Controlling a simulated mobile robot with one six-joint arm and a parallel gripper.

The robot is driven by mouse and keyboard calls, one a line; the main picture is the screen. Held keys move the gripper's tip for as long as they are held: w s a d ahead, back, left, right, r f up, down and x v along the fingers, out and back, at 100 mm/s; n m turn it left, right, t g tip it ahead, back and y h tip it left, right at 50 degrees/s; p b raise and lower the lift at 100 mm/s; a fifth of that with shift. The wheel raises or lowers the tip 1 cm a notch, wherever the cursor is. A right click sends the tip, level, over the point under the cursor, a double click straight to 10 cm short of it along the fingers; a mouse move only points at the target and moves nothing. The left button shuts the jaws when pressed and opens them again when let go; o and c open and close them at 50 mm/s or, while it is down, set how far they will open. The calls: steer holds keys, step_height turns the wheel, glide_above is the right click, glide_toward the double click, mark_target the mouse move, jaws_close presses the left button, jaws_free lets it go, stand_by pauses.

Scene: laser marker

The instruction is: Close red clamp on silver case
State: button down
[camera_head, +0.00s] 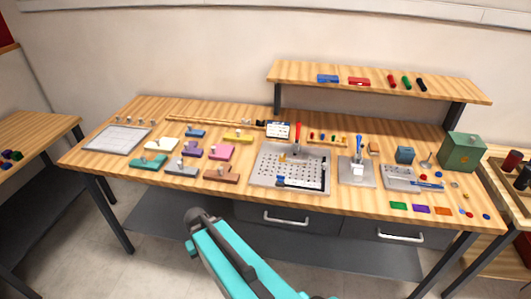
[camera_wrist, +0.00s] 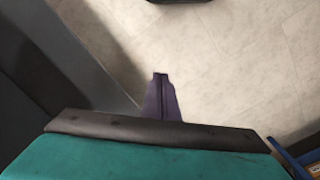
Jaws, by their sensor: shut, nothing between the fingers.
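A red clamp handle (camera_head: 298,132) stands upright at the back of a silver perforated plate or case (camera_head: 262,178) in the middle of the bench, in the head view. The clamp's lower parts are too small to make out. Small yellow, blue and black parts sit on the silver surface. My gripper (camera_wrist: 160,75) is shut and empty in the wrist view, with pale floor tiles behind it. In the head view my teal arm is in front of the bench, apart from the clamp; the fingertips cannot be made out there.
A blue-handled clamp (camera_head: 359,143) stands on a smaller grey plate just right of the silver one. A raised shelf (camera_head: 300,70) spans the back right. Coloured blocks (camera_head: 220,152) lie left of the plate. A green box (camera_head: 462,152) stands at the right end.

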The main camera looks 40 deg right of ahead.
steer(key=s+a+f+n+g+b, duration=0.1)
steer(key=s+a+f+b, duration=0.3)
steer(key=s+f, duration=0.7)
steer(key=s+a+f+n+g+b, duration=0.1)
steer(key=s+a+f+g+b, duration=0.2)
steer(key=s+f, duration=0.8)
step_height(320, 180, down, 4)
steer(key=a+b, duration=0.2)
steer(key=b, duration=0.1)
steer(key=shift+g+b, duration=0.3)
steer(key=shift+b, duration=0.1)
steer(key=shift+w+a, duration=0.15)
